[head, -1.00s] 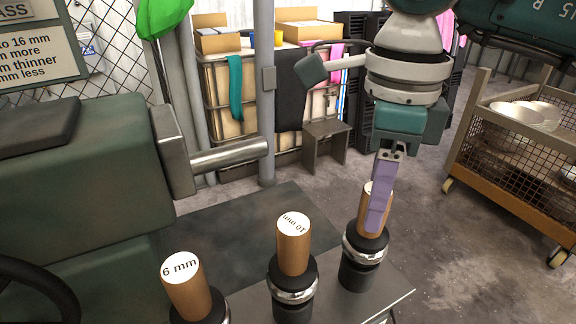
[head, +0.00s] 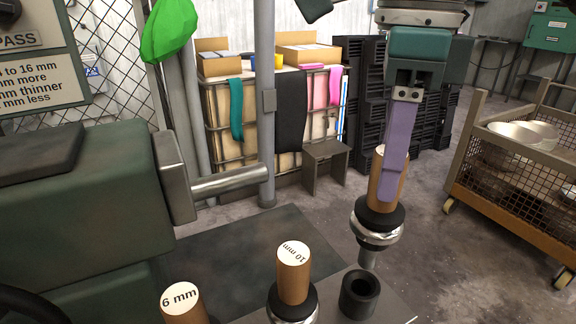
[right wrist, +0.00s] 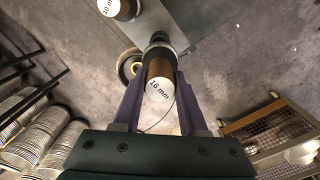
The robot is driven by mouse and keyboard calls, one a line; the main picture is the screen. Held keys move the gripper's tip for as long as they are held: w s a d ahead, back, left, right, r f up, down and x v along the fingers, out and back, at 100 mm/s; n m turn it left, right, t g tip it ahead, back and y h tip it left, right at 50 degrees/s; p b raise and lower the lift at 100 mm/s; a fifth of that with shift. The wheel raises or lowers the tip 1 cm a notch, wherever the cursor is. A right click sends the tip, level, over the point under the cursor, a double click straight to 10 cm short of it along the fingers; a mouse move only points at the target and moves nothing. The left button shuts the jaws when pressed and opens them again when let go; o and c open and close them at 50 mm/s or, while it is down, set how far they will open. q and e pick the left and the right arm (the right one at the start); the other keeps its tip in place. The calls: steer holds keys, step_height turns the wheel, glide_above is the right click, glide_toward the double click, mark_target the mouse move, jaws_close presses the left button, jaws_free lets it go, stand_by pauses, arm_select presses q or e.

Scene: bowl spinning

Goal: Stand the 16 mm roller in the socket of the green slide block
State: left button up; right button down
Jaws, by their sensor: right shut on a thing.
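My right gripper (head: 397,150) is shut on the brown handle of the 16 mm roller (head: 384,190). The roller hangs nearly upright, with a black collar, a silver ring and a thin metal stem below. Its stem end is above and apart from an empty black holder (head: 360,295). In the right wrist view the white "16 mm" cap (right wrist: 160,88) shows between the fingers (right wrist: 162,105). I cannot make out the green slide block's socket in either view; a large green machine body (head: 80,200) fills the left. My left gripper is not in view.
The 10 mm roller (head: 293,272) and 6 mm roller (head: 184,302) stand at the front of the dark bench (head: 235,245). A metal shaft (head: 230,184) juts right from the green machine. A mesh cart (head: 520,165) with bowls stands at the right.

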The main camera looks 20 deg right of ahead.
step_height(320, 180, up, 16)
steer(key=p, duration=0.6)
steer(key=shift+r+p, duration=0.25)
steer(key=shift+p, duration=0.1)
stand_by(0.4)
